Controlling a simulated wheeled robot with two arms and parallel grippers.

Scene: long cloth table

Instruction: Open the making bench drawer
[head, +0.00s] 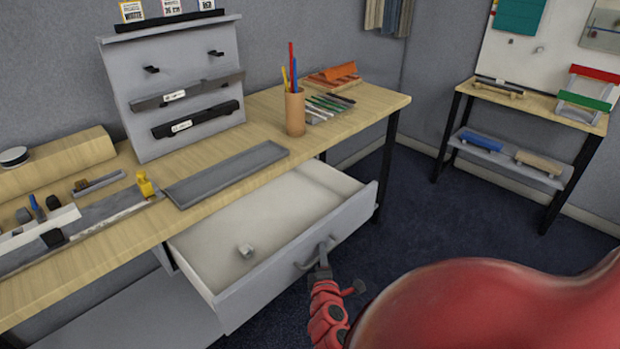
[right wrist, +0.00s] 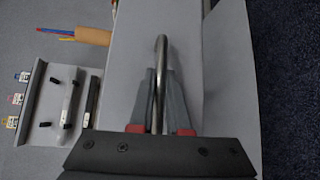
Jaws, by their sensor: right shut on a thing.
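The making bench (head: 215,160) has a light wooden top. Its grey drawer (head: 290,262) is pulled well out below the front edge, and its pale inside shows. A small light grey object (head: 246,251) lies on the drawer floor. My right gripper (head: 323,262) is at the drawer front and shut on the metal bar handle (head: 308,264). In the right wrist view the handle (right wrist: 159,75) runs between the two fingers of the gripper (right wrist: 160,100), with the grey drawer front (right wrist: 190,40) behind. My left gripper is not in view.
On the bench stand a grey rack (head: 185,75), a pencil cup (head: 295,112) and a long grey tray (head: 225,173). A side table (head: 540,105) with a lower shelf stands at the right. Dark carpet (head: 420,215) is clear between them.

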